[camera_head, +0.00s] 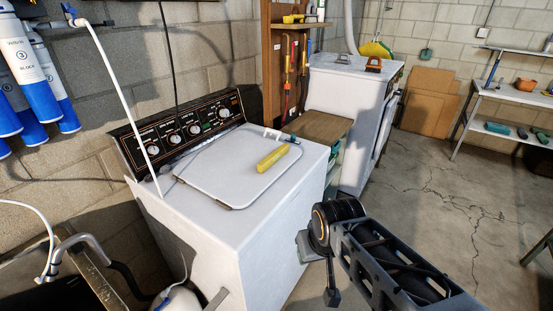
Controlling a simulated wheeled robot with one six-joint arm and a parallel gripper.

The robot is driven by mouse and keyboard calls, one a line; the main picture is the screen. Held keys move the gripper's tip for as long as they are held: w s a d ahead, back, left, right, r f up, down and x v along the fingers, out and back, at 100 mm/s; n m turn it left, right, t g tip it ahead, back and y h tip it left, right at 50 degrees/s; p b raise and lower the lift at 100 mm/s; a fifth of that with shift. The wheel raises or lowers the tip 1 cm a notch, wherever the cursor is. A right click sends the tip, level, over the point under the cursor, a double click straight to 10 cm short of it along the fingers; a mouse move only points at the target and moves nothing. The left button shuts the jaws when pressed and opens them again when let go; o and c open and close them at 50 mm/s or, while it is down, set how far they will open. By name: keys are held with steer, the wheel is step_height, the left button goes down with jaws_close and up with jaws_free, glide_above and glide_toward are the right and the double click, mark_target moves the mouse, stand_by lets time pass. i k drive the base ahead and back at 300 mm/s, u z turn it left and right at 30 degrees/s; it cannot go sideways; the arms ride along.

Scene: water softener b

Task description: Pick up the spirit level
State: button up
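A short yellow bar, which looks like the spirit level (272,158), lies flat and slanted on the white lid of the washing machine (225,170), toward the lid's right side. My arm comes in from the bottom right. Its end, with my gripper (332,292), is low in front of the machine's right side, apart from the yellow bar and below it in the picture. The fingers are small and dark, and I cannot tell whether they are open or shut. Nothing is seen held.
The control panel (185,128) rises behind the lid. A white hose (125,100) runs down at the lid's left. A brown-topped stand (320,126) and another white appliance (350,85) are at the right. Open concrete floor (430,200) lies beyond my arm.

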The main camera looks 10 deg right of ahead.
mark_target(268, 161)
steer(key=z, duration=1.25)
steer(key=i, duration=1.35)
steer(key=u, duration=3.95)
